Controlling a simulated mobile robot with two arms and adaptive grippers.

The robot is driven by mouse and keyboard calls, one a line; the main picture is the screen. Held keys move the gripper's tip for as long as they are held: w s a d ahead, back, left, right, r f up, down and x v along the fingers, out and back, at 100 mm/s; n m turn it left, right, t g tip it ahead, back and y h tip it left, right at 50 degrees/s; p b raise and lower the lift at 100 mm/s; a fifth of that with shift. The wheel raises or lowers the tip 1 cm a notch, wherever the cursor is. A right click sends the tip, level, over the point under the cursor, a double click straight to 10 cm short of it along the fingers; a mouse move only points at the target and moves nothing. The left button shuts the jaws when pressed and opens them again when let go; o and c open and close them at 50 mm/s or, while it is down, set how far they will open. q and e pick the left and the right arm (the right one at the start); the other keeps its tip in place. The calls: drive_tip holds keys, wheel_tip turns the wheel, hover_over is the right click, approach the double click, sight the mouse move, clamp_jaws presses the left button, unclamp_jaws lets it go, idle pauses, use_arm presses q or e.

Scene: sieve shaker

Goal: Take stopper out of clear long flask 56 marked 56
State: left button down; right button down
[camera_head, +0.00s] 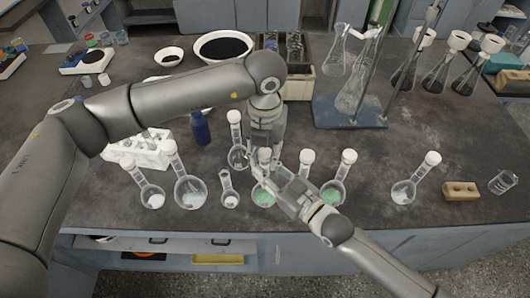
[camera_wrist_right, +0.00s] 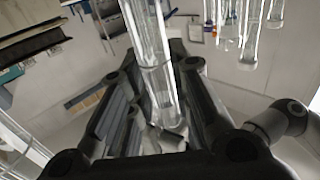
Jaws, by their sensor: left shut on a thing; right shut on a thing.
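Several round-bottomed clear flasks with white stoppers stand in a row on the dark bench. No mark 56 is readable. One flask with green contents (camera_head: 262,197) stands at the middle, its long neck rising between my grippers. My right gripper (camera_head: 262,171) is shut on this neck from the lower right. In the right wrist view, the clear glass neck (camera_wrist_right: 152,60) runs between the dark fingers (camera_wrist_right: 160,112). My left gripper (camera_head: 264,147) comes down from above and is shut at the white stopper (camera_head: 264,156). The finger contact there is partly hidden.
Another stoppered flask (camera_head: 236,155) stands close left of my left gripper. A second green flask (camera_head: 334,192) is to the right. A white rack (camera_head: 150,150), a blue bottle (camera_head: 201,128) and a blue stand base (camera_head: 345,112) surround the spot. The front bench edge is near.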

use_arm(q)
drive_tip(key=shift+r, duration=0.85)
drive_tip(key=shift+r, duration=2)
use_arm(e)
drive_tip(key=c, duration=1.2)
unclamp_jaws()
drive_tip(key=shift+c, duration=0.2)
drive_tip(key=v, duration=1.2)
drive_tip(key=shift+a, duration=0.1)
